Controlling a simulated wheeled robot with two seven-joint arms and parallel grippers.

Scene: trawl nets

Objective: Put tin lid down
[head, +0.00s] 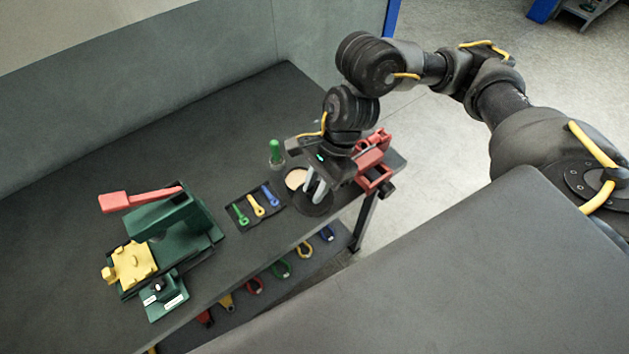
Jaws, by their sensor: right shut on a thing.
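The tin lid (313,207) looks like a dark round disc at the fingertips of my right gripper (315,191). The gripper points down near the right end of the dark bench and is shut on the lid. Whether the lid touches the bench top cannot be told from this angle. Just behind it is a round tin (296,178) with a pale beige top surface showing, partly hidden by the gripper. My left gripper is not in view.
A red vise (373,167) stands right of the gripper at the bench edge. A green-topped bottle (276,153) stands behind the tin. A dark mat (243,220) with green, yellow and blue tools lies left. A green press (165,220) with a red lever stands farther left.

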